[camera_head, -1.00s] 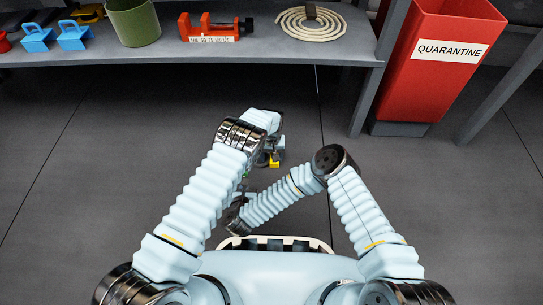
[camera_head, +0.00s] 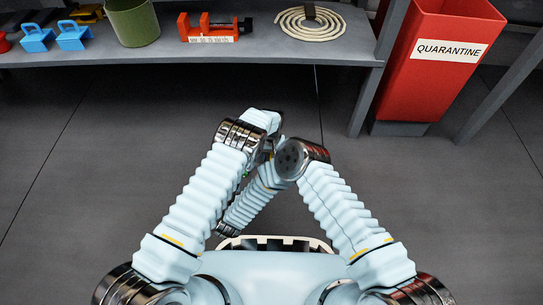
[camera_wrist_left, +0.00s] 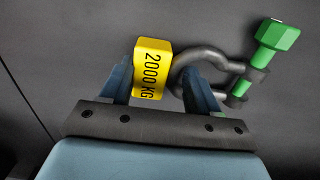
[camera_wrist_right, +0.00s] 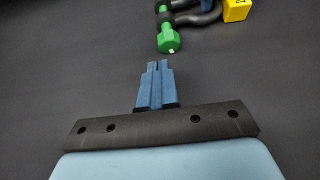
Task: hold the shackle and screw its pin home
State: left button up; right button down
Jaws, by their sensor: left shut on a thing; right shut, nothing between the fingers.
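In the left wrist view my left gripper (camera_wrist_left: 160,85) is shut on the shackle (camera_wrist_left: 185,72), a dark grey bow with a yellow tag marked 2000 KG (camera_wrist_left: 152,68). The green pin (camera_wrist_left: 262,58) runs through the shackle's eyes, its square-edged head standing out beyond one eye. In the right wrist view my right gripper (camera_wrist_right: 159,68) is shut and empty, its fingertips a short way from the green pin head (camera_wrist_right: 168,40) and pointing towards it. The shackle (camera_wrist_right: 200,15) is partly cut off by the frame's top. My arms hide both grippers and the shackle in the head view.
A grey shelf (camera_head: 300,52) at the back holds blue shackle-like items (camera_head: 73,36), a green bin (camera_head: 134,22), an orange clamp-like tool (camera_head: 208,30) and a rope coil (camera_head: 310,22). A red quarantine bin (camera_head: 420,85) stands at right. The floor between is clear.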

jog(key=shift+w, duration=2.95)
jog(key=shift+d, duration=0.15)
jog(key=shift+d+r, duration=0.1)
jog(key=shift+d, duration=0.85)
jog(key=shift+d+f, duration=0.2)
jog(key=shift+d, duration=0.05)
jog(key=shift+r, duration=0.15)
jog(key=shift+d+r, duration=0.1)
jog(key=shift+r, duration=0.1)
jog(key=shift+s+r, duration=0.1)
jog(key=shift+s, duration=2.95)
